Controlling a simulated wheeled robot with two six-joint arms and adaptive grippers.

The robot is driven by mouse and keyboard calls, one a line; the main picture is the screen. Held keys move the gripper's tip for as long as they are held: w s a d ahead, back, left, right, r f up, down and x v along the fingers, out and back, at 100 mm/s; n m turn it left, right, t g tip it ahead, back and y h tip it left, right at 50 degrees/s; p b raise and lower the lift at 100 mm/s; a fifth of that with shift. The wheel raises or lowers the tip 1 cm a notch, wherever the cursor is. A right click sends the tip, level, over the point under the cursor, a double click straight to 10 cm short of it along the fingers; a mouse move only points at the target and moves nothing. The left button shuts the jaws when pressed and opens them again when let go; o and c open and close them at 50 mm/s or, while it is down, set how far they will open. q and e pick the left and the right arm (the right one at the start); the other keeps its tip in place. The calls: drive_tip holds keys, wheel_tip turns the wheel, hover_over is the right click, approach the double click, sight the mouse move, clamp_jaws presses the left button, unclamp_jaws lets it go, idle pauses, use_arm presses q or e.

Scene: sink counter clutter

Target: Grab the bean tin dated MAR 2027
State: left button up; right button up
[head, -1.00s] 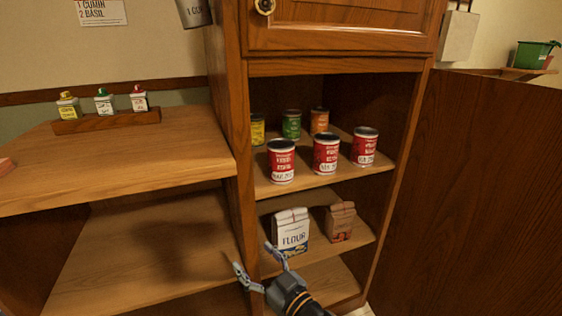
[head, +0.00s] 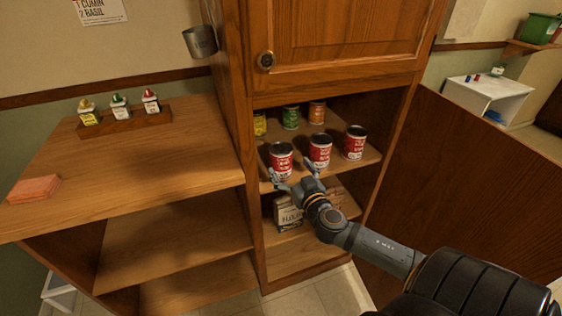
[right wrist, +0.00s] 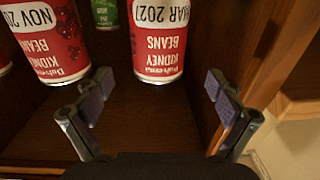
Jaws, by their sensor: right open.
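Three red and white bean tins stand in a front row on the cabinet's upper shelf. The MAR 2027 tin (right wrist: 157,45) shows upside down in the right wrist view, between and beyond my finger pads. It looks like the left tin (head: 281,160) in the head view. A NOV-dated tin (right wrist: 45,40) stands beside it, likely the middle one (head: 319,150). The right tin (head: 355,143) has no readable date. My right gripper (head: 292,176) is open and empty in front of the left tin, apart from it. My left gripper is not in view.
Yellow (head: 259,124), green (head: 291,117) and orange (head: 317,112) tins stand behind. A flour bag (head: 289,214) is on the shelf below, partly hidden by my arm. The cabinet's side wall is close to the left tin. An open door (head: 460,190) stands right.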

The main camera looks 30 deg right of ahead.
sight(281, 152)
drive_tip(key=shift+w+d, duration=0.2)
drive_tip(key=shift+w, duration=0.8)
drive_tip(key=shift+w+r, duration=0.15)
drive_tip(key=shift+w, duration=0.05)
drive_tip(key=w, duration=0.2)
drive_tip(key=w+d+p, duration=0.1)
drive_tip(key=w, duration=0.1)
drive_tip(key=shift+r, duration=0.1)
drive_tip(key=shift+w, duration=0.35)
drive_tip(key=shift+d, duration=0.1)
drive_tip(key=shift+c, duration=0.5)
drive_tip(key=c, duration=1.4)
drive_tip(key=shift+c, duration=1)
